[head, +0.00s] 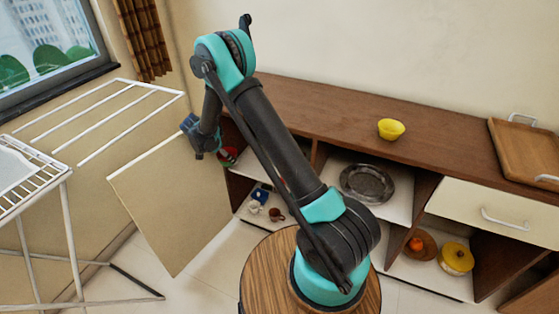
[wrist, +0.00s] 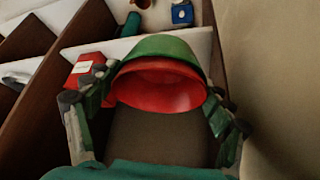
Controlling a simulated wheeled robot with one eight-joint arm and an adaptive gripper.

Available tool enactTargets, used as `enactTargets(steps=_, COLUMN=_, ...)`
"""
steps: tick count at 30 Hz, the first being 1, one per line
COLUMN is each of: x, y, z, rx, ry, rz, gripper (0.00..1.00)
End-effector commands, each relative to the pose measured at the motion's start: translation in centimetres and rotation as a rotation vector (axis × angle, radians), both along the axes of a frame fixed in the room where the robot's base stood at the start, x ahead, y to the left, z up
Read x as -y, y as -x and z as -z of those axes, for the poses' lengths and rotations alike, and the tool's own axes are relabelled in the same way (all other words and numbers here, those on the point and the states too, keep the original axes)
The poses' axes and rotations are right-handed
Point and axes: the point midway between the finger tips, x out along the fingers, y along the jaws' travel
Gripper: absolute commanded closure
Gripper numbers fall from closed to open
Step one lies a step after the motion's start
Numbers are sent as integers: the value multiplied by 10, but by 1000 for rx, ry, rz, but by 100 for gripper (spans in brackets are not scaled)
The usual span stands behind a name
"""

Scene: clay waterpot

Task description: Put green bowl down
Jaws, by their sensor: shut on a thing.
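The green bowl (wrist: 165,47) with a red inside fills the middle of the wrist view. It is tilted, with its open red side facing the wrist camera. My gripper (wrist: 160,92) is shut on it, with one finger on each side. In the head view my gripper (head: 206,144) hangs at the left end of the brown cabinet, beside an open door panel. A small red and green patch beside it is probably the bowl, mostly hidden. The wrist view shows shelves beyond the bowl.
A metal plate (head: 367,184) lies on a shelf. A red box (wrist: 86,68) stands close left of the held bowl. A drying rack (head: 65,190) stands left.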

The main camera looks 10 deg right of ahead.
Motion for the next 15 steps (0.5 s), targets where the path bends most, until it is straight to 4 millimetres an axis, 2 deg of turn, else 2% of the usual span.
enactTargets(steps=3, x=5, y=3, z=33, rx=0, ry=1, rz=17, gripper=49)
enactTargets(steps=9, x=13, y=10, z=78, rx=1, ry=2, rz=44, gripper=49)
enactTargets(steps=15, x=19, y=15, z=100, rx=1, ry=2, rz=57, gripper=49)
